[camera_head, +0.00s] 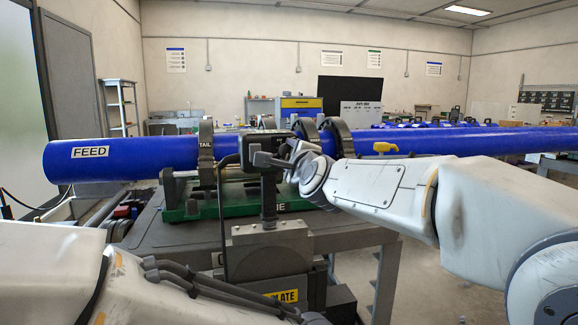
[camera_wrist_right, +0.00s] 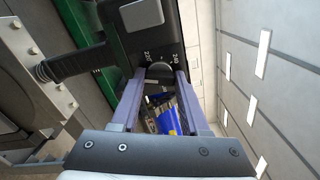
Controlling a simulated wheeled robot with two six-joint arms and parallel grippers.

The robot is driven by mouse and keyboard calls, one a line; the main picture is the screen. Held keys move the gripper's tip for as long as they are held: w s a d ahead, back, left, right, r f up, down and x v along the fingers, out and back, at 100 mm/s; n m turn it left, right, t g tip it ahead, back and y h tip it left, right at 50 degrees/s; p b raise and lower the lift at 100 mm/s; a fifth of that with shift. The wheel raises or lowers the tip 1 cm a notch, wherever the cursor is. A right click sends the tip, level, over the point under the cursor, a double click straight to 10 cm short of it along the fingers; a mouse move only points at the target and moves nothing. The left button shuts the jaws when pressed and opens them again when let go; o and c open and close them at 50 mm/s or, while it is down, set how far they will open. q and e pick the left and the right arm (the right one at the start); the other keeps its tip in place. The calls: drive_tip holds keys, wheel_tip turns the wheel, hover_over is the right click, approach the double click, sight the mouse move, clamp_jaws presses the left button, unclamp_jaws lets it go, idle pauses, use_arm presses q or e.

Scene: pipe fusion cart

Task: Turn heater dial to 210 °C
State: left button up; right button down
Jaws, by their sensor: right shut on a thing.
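The heater's dark control box (camera_head: 262,148) stands upright above the grey plate holder, in front of the blue pipe. In the right wrist view, the heater (camera_wrist_right: 150,40) has a pale display panel (camera_wrist_right: 141,14) and a dial (camera_wrist_right: 159,70) with small numbers beside it. My right gripper (camera_head: 287,157) reaches the box from the right. In the wrist view its two fingers (camera_wrist_right: 162,75) are shut on the dial, one on each side, and partly hide it. My left arm shows at lower left; its gripper is out of view.
A long blue pipe (camera_head: 125,158) marked FEED runs across behind the heater through dark clamp rings (camera_head: 206,150). A green machine base (camera_head: 225,205) sits on the grey cart (camera_head: 180,237). A grey holder (camera_head: 270,250) with a yellow label stands in front. Open floor lies at right.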

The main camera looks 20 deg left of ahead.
drive_tip(key=shift+m+b, duration=0.5)
drive_tip(key=shift+m, duration=0.4)
drive_tip(key=shift+c, duration=2)
unclamp_jaws()
drive_tip(key=shift+w, duration=0.1)
drive_tip(key=shift+s+d, duration=0.15)
drive_tip(key=shift+s, duration=0.15)
drive_tip(key=b+v, duration=0.1)
drive_tip(key=v, duration=0.9)
drive_tip(key=shift+b, duration=0.35)
